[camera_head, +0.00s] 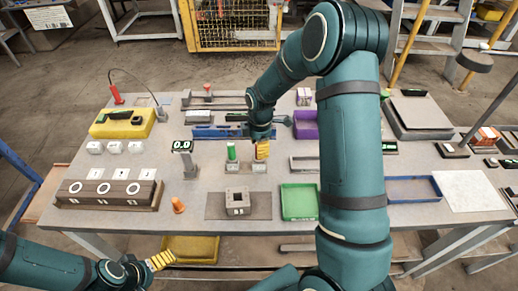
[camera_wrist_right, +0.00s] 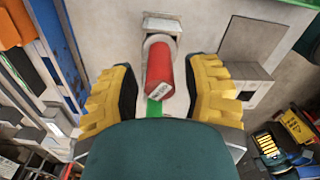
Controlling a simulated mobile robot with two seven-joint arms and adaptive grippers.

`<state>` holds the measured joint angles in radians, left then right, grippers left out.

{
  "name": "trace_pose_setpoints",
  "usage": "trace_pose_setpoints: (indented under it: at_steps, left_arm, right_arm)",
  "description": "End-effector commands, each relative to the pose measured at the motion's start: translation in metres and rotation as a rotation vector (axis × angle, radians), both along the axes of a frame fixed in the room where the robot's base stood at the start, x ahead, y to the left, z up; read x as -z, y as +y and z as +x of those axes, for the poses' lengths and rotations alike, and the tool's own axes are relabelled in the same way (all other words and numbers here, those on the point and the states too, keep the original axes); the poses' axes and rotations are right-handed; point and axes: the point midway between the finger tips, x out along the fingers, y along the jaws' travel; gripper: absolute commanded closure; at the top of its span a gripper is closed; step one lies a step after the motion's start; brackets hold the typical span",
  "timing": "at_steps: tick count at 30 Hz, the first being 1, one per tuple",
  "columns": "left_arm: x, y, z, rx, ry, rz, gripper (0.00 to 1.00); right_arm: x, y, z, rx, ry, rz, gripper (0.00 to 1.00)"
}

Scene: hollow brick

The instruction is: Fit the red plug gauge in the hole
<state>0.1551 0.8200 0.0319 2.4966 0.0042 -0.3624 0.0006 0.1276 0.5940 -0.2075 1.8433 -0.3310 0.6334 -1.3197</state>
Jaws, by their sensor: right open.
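The red plug gauge (camera_wrist_right: 159,70) shows in the right wrist view with a small pale label on it. It stands between the yellow fingers of my right gripper (camera_wrist_right: 160,90), which is open, with a gap on each side. In the head view my right gripper (camera_head: 261,150) is over a small grey stand (camera_head: 259,168) and its fingers hide most of the plug. The hollow brick (camera_head: 237,210), grey with an opening on top, sits on a dark mat (camera_head: 262,212) nearer the front. My left gripper (camera_head: 160,261) is low at the front left, away from the table top; its opening is unclear.
A green plug (camera_head: 231,152) stands just left of my right gripper. A green tray (camera_head: 300,202) lies right of the brick. A post with a display (camera_head: 182,146) and an orange cone-like piece (camera_head: 178,205) are to the left. A blue tray (camera_head: 413,189) is at right.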

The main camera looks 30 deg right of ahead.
Motion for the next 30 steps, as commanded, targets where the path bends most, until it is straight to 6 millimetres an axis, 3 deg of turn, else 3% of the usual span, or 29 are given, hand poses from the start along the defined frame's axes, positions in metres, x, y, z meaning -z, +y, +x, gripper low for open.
trace_pose_setpoints:
  at_steps: [9,15,30]
  left_arm:
    - [0.000,0.000,0.000,0.000,0.000,0.000,0.00]
    - [0.000,0.000,0.000,0.000,0.000,0.000,0.00]
    - [0.000,0.000,0.000,0.000,0.000,0.000,0.00]
  right_arm:
    - [-0.066,-0.001,0.000,-0.001,-0.006,-0.001,0.53]
    - [-0.094,-0.002,0.000,0.000,-0.003,0.000,0.53]
    - [-0.104,-0.002,-0.001,-0.001,-0.001,0.000,0.53]
